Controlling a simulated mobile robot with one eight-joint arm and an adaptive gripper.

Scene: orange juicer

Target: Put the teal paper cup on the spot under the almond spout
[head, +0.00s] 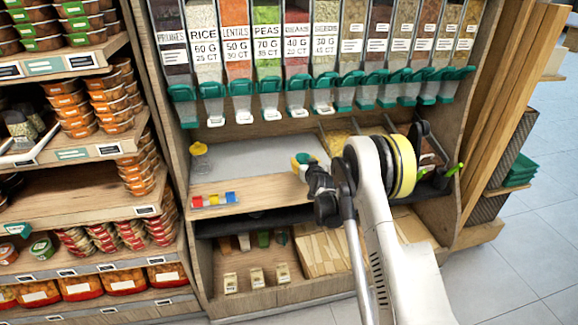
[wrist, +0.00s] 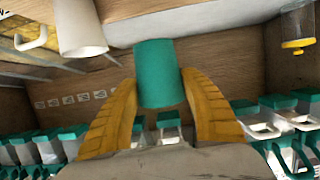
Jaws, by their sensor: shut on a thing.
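The teal paper cup (wrist: 158,72) is between the two yellow fingers of my gripper (wrist: 160,100) in the wrist view, and the fingers are shut on it. In the head view the teal cup (head: 301,158) shows small at the end of my gripper (head: 306,166), above the wooden shelf (head: 262,188) of the dispenser stand. The row of spouts (head: 240,105) hangs above and behind it; some are teal, some white. I cannot read which spout is almond. The spot under it cannot be made out.
A clear container with a yellow part (head: 200,157) stands at the shelf's left, near small coloured blocks (head: 215,200). Open bins (head: 337,138) lie behind my arm. In the wrist view, which looks upside down, a white cylindrical object (wrist: 80,28) is left of the cup.

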